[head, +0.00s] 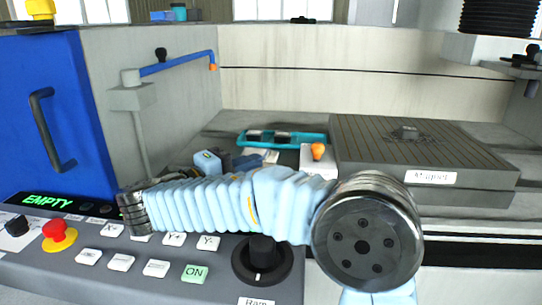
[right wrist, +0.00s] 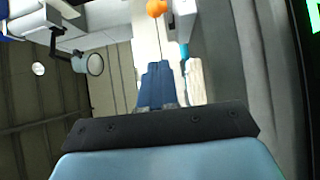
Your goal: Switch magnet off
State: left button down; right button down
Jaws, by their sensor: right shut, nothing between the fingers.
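The magnet (head: 470,150) is a dark grey slotted block with a "Magnet" label on its front. An orange knob (head: 317,151) sits on a small pale box (head: 318,170) just left of the magnet; the knob also shows at the top of the right wrist view (right wrist: 157,8). My right gripper (head: 252,160) is left of the knob and apart from it, partly hidden behind my blue-sleeved arm. Its blue fingers (right wrist: 157,70) are together and empty, pointing toward the knob in the wrist view. My left gripper is not in view.
A teal tray (head: 322,138) with dark items lies behind the gripper. A control panel with an ON button (head: 195,273), a red stop button (head: 57,231) and a black dial (head: 262,254) is in front. A blue pipe (head: 180,63) hangs at back left.

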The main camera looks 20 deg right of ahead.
aim_at(318, 146)
jog(key=p+x, duration=0.1)
jog(key=x, duration=0.8)
jog(key=shift+s+r, duration=0.1)
jog(key=shift+s, duration=0.05)
jog(key=shift+s+d, duration=0.65)
jog(key=shift+d, duration=0.35)
jog(key=shift+s+d, duration=0.2)
jog(key=shift+d, duration=0.25)
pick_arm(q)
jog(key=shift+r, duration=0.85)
